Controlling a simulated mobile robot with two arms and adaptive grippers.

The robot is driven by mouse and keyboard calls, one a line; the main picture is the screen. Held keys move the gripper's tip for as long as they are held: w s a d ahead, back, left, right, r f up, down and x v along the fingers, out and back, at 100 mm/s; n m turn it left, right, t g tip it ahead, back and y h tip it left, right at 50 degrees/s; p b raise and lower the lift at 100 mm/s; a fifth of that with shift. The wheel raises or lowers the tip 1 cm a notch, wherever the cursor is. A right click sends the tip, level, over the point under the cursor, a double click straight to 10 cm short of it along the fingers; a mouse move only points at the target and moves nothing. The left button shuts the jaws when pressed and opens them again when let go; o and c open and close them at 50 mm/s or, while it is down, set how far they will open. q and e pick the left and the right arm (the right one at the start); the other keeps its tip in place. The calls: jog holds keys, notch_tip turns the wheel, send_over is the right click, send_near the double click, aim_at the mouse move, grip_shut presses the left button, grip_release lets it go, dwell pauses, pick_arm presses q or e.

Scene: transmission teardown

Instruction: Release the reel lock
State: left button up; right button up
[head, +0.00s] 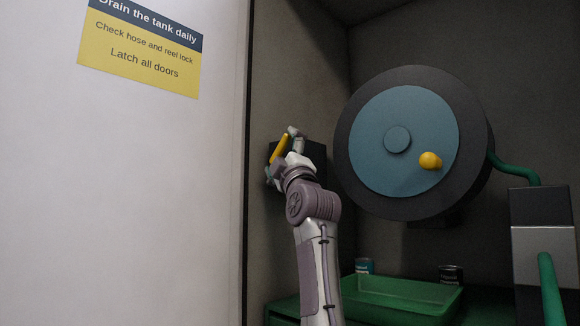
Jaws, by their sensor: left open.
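The hose reel (368,125) is a large dark disc with a blue face, a central hub and a yellow knob (430,161). It is at the back right of the compartment. To its left, a yellow lever (279,150), which looks like the reel lock, stands tilted in front of a dark plate (317,153) on the side wall. My left gripper (283,154) is open at the lever, with a fingertip near its upper end and another near its lower end. I cannot tell whether they touch it. The gripper partly hides the lever and plate. My right gripper is out of view.
A green tray (405,312) lies below the reel, with two small cans (364,266) (451,273) behind it. A green hose (512,174) runs from the reel to a grey box at right. A white panel with a sign (140,45) fills the left.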

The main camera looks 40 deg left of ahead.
pick_arm(q)
jog(key=v, duration=1)
jog(key=shift+d, duration=0.2)
jog(key=shift+s+f, duration=0.15)
jog(key=shift+f, duration=0.05)
